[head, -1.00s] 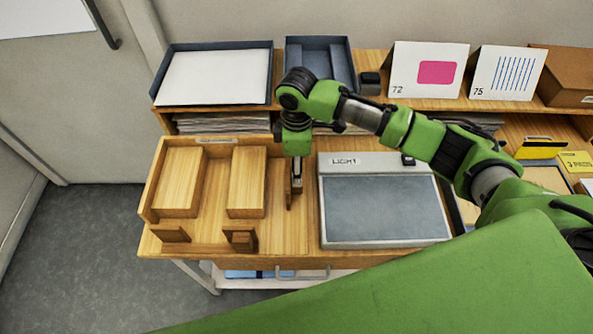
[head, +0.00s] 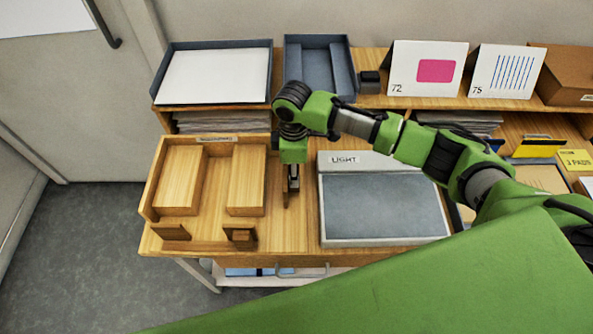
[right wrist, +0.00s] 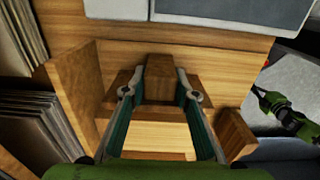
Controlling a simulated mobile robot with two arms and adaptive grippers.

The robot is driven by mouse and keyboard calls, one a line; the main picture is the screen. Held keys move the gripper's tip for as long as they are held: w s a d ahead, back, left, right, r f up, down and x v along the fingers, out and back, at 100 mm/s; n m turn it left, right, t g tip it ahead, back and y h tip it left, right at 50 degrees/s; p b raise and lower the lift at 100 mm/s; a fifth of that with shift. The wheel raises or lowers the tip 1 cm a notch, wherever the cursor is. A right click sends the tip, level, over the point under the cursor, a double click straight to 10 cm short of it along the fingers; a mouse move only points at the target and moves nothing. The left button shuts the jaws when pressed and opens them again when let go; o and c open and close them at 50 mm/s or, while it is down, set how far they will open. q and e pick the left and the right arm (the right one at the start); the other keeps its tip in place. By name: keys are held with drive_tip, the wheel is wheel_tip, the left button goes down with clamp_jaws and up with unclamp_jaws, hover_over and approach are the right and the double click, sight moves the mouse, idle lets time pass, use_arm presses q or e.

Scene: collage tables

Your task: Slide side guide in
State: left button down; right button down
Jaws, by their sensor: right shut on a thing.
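My right gripper (head: 292,186) points down at the right side of the open wooden tray (head: 207,248). It is shut on the brown wooden knob (right wrist: 160,72) of the side guide (head: 286,196), with one finger on each side in the right wrist view. The guide is a thin brown upright piece, partly hidden by the gripper. In the head view it stands right of the nearer pale wooden block (head: 247,180), with a narrow gap between them. A second pale block (head: 181,180) lies further left in the tray.
A grey light box (head: 383,208) stands to the right of the guide. Small brown stops (head: 240,234) sit at the tray's front edge. Behind are a shelf with a paper tray (head: 215,76), a grey tray (head: 320,68) and cards (head: 428,70).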

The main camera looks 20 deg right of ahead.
drive_tip(key=a, duration=0.2)
drive_tip(key=w+a, duration=0.1)
drive_tip(key=a, duration=0.1)
drive_tip(key=shift+w+a, duration=0.1)
drive_tip(key=shift+r, duration=0.1)
drive_tip(key=c, duration=1.6)
unclamp_jaws()
drive_tip(key=shift+r, duration=0.1)
wheel_tip(320, 180, up, 12)
drive_tip(key=shift+f, duration=0.15)
drive_tip(key=shift+f, duration=0.1)
